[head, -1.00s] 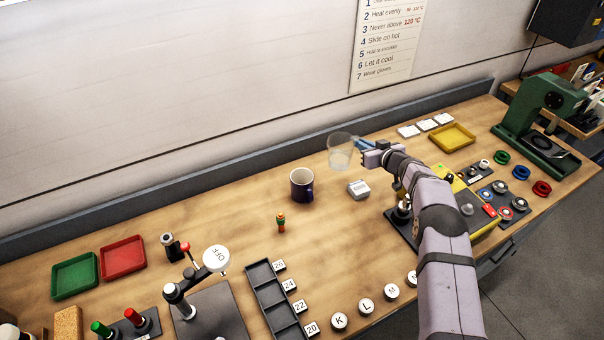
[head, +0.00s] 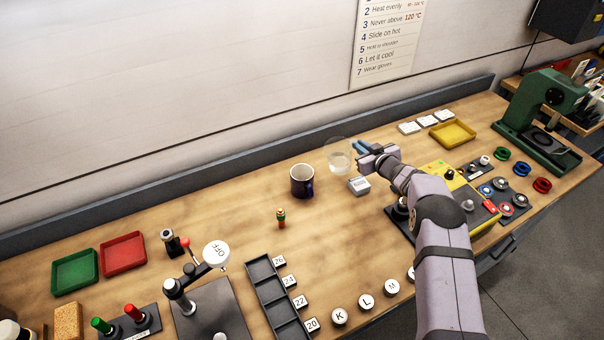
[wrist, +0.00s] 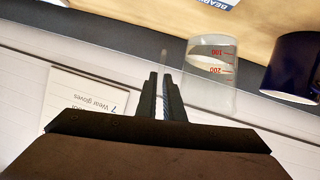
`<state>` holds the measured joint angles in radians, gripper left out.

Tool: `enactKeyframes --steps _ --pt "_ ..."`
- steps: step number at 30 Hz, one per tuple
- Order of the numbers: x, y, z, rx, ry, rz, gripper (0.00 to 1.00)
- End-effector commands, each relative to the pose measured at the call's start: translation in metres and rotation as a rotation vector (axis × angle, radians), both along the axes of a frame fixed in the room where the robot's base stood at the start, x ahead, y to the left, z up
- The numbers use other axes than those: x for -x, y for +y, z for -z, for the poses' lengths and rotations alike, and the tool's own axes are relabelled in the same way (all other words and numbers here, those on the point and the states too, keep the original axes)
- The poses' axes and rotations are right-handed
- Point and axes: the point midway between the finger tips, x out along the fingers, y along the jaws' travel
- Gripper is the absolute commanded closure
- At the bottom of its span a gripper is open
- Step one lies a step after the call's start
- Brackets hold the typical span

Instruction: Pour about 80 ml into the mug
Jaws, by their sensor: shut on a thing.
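The dark blue mug (head: 302,184) with a pale inside stands upright on the wooden bench. It shows at the right edge of the wrist view (wrist: 290,70). A clear glass beaker (head: 337,158) with red 100 and 200 marks is to the right of the mug, apart from it. A pale liquid seems to lie low in the beaker.
A small grey-white block (head: 359,186) lies just below the beaker in the head view. A small green and orange item (head: 281,217) stands in front of the mug. A yellow panel (head: 440,172) is under my arm. Bench left of the mug is clear.

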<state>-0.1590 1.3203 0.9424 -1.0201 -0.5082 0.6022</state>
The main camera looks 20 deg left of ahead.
Motion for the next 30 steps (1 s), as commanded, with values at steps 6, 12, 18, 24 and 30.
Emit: enactKeyframes --steps 6,12,18,24,30 --pt "0.008 0.011 -0.002 0.079 -0.090 -0.004 1.00" --pt "0.017 0.019 -0.004 0.152 -0.159 -0.004 1.00" --pt "0.027 0.031 -0.021 0.239 -0.247 -0.006 1.00" --pt "0.041 0.043 -0.046 0.327 -0.334 -0.006 1.00" --pt "0.049 0.053 -0.062 0.431 -0.431 -0.007 1.00"
